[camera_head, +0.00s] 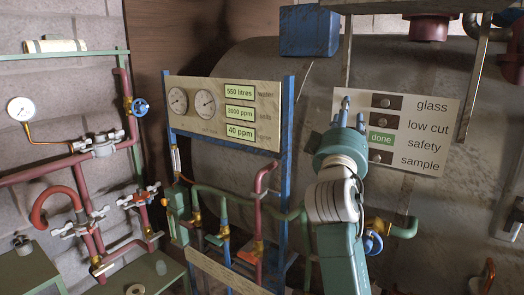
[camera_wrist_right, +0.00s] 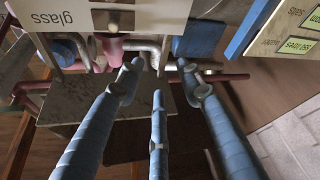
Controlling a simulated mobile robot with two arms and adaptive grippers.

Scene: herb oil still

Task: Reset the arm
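My right arm rises from the bottom of the head view, with its teal and white wrist in front of the still's big grey tank (camera_head: 240,65). A green "done" tag shows beside safety. In the right wrist view, my right gripper (camera_wrist_right: 160,78) has three blue fingers spread apart with nothing between them. The label panel (camera_wrist_right: 70,20) shows there upside down at top left. My left gripper is in neither view.
A gauge board (camera_head: 222,112) on blue posts stands left of my right arm, above several pipes and valves. A blue block (camera_head: 310,30) is above the gripper. Red pipes with a pressure gauge (camera_head: 20,109) line the left wall.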

